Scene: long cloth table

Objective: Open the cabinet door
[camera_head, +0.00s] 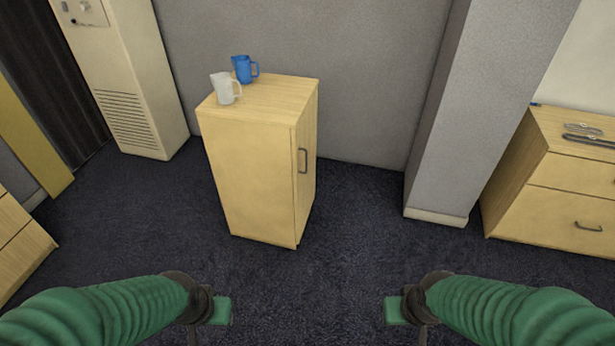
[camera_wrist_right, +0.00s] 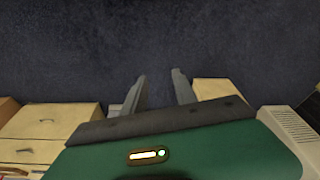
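The light wooden cabinet (camera_head: 247,178) stands on the carpet ahead, near the middle of the head view. Its door (camera_head: 307,190) is on the narrow right-hand face and looks shut. A dark upright handle (camera_head: 303,160) sits on that door. My left gripper (camera_head: 205,310) is low in the head view, in front of the cabinet and apart from it; its fingers are mostly hidden. My right gripper (camera_head: 408,308) is low on the right, also apart from the cabinet. In the right wrist view its fingers (camera_wrist_right: 160,90) are spread with nothing between them.
A white mug (camera_head: 224,89) and a blue mug (camera_head: 243,69) stand on the cabinet top. A grey pillar (camera_head: 480,100) and wooden drawers (camera_head: 570,200) are to the right. A cream vented unit (camera_head: 125,85) is on the left. Carpet (camera_head: 345,220) beside the door is clear.

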